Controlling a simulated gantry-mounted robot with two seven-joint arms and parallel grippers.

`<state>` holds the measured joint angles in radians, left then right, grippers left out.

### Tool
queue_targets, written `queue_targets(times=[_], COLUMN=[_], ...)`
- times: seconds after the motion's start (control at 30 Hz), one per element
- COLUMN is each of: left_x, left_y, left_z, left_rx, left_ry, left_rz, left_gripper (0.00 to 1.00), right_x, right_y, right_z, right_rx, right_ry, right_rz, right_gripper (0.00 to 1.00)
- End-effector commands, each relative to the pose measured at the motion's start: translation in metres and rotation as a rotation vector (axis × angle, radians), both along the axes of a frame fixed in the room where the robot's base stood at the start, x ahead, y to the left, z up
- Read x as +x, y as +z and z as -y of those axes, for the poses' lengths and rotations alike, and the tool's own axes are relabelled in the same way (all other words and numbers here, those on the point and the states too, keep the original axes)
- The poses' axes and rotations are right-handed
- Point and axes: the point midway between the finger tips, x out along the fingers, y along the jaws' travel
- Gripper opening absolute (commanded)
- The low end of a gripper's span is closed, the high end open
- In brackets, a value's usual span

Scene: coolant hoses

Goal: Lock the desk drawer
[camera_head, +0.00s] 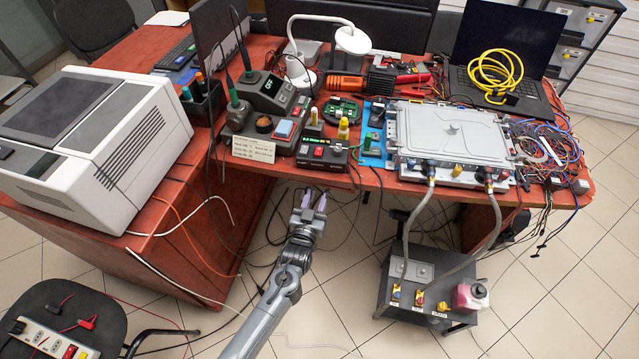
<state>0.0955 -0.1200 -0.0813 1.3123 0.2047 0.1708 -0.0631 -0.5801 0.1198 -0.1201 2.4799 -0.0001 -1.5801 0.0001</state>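My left gripper (314,202) is in front of the desk's front edge, over the floor. Its two fingertips stand apart with nothing seen between them. The red-topped desk (375,182) runs across the view, and its side panel (240,225) goes down to the left of my gripper. No desk drawer front, lock or key can be made out on the desk. A dark cabinet (590,20) with drawer fronts stands at the far right behind the desk. My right gripper is not in view.
A grey coolant box (425,280) with hoses stands on the floor at the right, linked to a metal case (455,130) on the desk. A white machine (90,140) fills the left. A chair (75,310) is at bottom left. Cables hang near my gripper.

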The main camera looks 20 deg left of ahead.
Motion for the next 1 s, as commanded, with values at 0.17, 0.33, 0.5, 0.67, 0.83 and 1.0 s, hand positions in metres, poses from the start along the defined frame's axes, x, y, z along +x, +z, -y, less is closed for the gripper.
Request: queue_targets(times=[0.17, 0.33, 0.5, 0.67, 0.83, 1.0], left_x=[-0.026, -0.037, -0.040, -0.040, -0.040, -0.056], left_y=[0.001, 0.001, 0.000, 0.000, 0.000, -0.011], left_z=[0.003, 0.004, 0.004, 0.004, 0.004, 0.002], left_rx=[0.000, -0.001, -0.001, -0.001, -0.001, 0.004], left_ry=[0.000, 0.000, 0.000, 0.000, 0.000, 0.000], left_rz=[-0.002, -0.001, 0.000, 0.000, -0.001, -0.038], left_gripper=[0.38, 0.38, 0.38, 0.38, 0.38, 0.38], right_x=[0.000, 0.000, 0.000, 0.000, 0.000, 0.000], right_y=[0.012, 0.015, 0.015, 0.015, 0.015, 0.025], right_z=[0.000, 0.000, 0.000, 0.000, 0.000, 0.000], right_rx=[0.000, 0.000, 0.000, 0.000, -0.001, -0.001], right_ry=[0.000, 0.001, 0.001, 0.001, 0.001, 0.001], right_rz=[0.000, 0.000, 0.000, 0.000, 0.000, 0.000], right_gripper=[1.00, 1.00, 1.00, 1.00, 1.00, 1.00])
